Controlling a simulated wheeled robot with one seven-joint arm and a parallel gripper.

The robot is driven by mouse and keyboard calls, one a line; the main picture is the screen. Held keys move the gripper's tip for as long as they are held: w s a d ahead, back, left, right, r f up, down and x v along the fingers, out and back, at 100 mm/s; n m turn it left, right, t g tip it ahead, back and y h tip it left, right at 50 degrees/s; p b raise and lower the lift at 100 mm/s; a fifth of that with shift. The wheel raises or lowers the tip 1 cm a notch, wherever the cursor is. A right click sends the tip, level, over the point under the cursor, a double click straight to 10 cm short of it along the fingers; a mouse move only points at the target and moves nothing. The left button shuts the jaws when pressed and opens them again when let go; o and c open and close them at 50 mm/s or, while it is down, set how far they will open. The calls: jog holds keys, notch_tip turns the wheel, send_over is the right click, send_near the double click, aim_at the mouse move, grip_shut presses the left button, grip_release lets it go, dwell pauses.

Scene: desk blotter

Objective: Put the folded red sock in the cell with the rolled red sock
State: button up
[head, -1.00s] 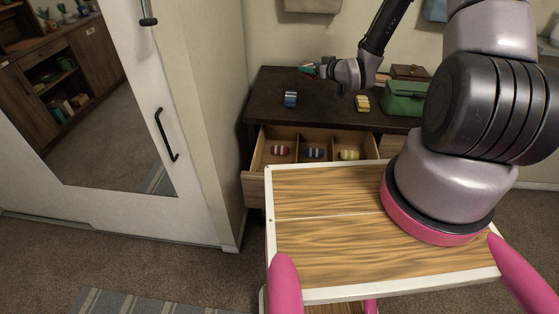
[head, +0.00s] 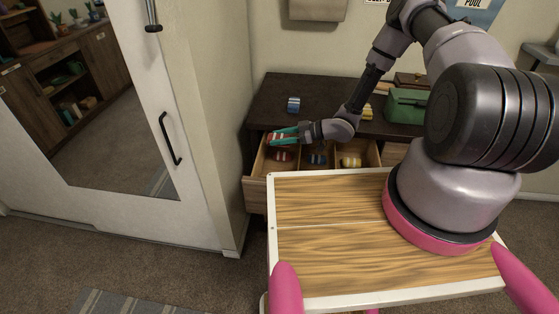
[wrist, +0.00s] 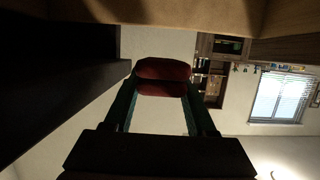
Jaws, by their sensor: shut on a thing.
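My gripper (head: 288,135) is shut on the folded red sock (head: 276,139), which has pale stripes, and holds it above the left part of the open drawer. In the wrist view the folded red sock (wrist: 162,77) sits between the two finger ends. The rolled red sock (head: 282,156) lies in the drawer's left cell (head: 262,160), just below the held sock in the picture. My gripper and the held sock cover the back of that cell. The exact height between the held sock and the cell is hard to tell.
The drawer's middle cell holds a rolled blue sock (head: 318,159) and the right cell a rolled yellow sock (head: 351,161). A folded blue sock (head: 293,104) and a partly hidden folded yellow sock (head: 367,113) lie on the dark dresser top (head: 325,92). A green box (head: 407,106) stands at right.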

notch_tip(320, 180, down, 11)
jog(key=shift+r, duration=0.2)
jog(key=shift+f, duration=0.3)
jog(key=shift+f, duration=0.3)
jog(key=o, duration=1.3)
jog(key=shift+r, duration=0.1)
jog(key=shift+w+r, duration=0.1)
jog(key=shift+r, duration=0.3)
jog(key=v, duration=1.2)
jog(key=shift+r, duration=0.2)
